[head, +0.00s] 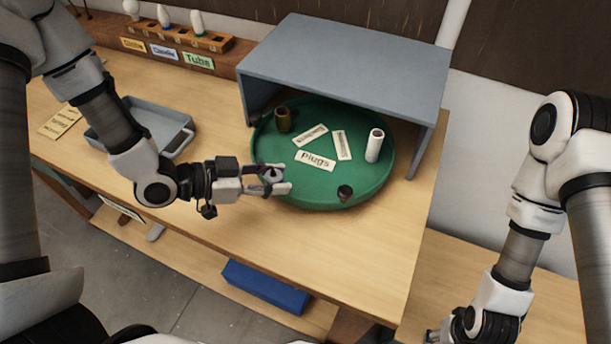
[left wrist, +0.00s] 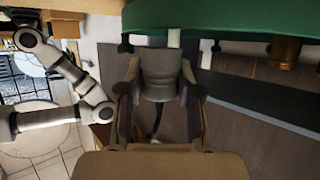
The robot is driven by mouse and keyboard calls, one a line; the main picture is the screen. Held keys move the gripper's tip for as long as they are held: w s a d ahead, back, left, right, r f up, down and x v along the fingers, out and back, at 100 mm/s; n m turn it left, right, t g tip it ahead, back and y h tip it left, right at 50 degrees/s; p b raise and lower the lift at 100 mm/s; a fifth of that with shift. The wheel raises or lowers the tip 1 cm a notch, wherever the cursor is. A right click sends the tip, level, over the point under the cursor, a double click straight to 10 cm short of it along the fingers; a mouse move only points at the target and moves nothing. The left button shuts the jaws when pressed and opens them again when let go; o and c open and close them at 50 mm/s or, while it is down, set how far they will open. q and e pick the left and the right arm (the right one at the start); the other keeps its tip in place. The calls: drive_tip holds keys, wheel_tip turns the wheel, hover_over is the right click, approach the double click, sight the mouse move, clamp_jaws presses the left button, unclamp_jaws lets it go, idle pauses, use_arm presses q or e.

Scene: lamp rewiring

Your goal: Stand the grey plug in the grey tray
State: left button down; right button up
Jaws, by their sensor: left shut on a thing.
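My left gripper (head: 277,182) is shut on the grey plug (head: 272,174) at the left front rim of the green round tray. In the left wrist view the grey plug (left wrist: 160,75) sits between the two fingers. The grey tray (head: 165,118) lies on the bench to the left, behind my left forearm, which hides part of it. What shows of its floor looks empty. My right gripper (head: 436,335) is at the bottom edge of the head view, mostly cut off, far from both.
The green round tray (head: 305,194) holds a brass plug (head: 284,118), a white plug (head: 374,145), a small dark plug (head: 345,193) and labels. A grey shelf (head: 345,65) stands over its back. A wooden rack (head: 180,35) stands behind the grey tray. A yellow note (head: 60,122) lies left.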

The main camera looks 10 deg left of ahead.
use_arm(q)
drive_tip(key=p, duration=0.2)
hover_over(305, 181)
drive_tip(key=shift+f, duration=0.15)
wheel_tip(305, 181, down, 3)
drive_tip(key=shift+r+p, duration=0.15)
drive_tip(key=shift+p, duration=0.45)
drive_tip(key=shift+f, duration=0.3)
drive_tip(key=shift+a, duration=0.1)
drive_tip(key=shift+f, duration=0.15)
drive_tip(key=c, duration=0.8)
unclamp_jaws()
drive_tip(key=shift+c, duration=0.2)
drive_tip(key=shift+o, duration=0.3)
